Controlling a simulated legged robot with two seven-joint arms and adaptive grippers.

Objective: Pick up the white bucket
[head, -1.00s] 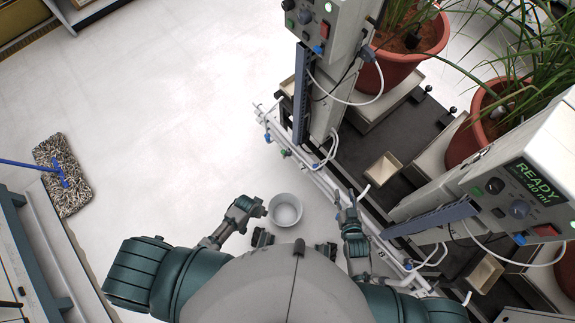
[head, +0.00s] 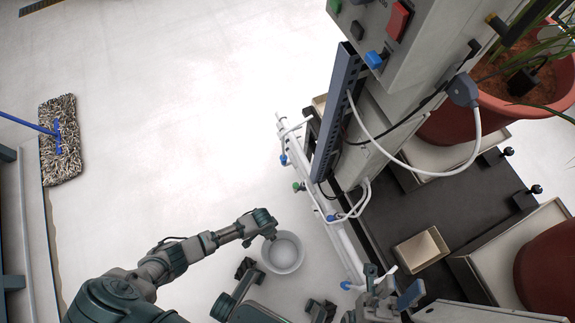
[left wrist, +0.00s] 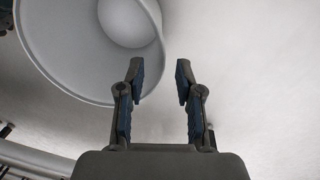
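The white bucket (head: 287,255) stands on the pale floor in the lower middle of the head view, close to the white pipes. In the left wrist view the bucket (left wrist: 75,60) fills the upper left, with its rim curving past the fingertips. My left gripper (left wrist: 159,72) is open, its two fingers apart; the rim shows in the gap, but I cannot tell if it lies between the fingers. In the head view my left gripper (head: 264,223) is at the bucket's upper-left rim.
A control column (head: 385,110) and potted plants stand beyond. A mop (head: 62,140) lies at the left. The floor above and left of the bucket is clear.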

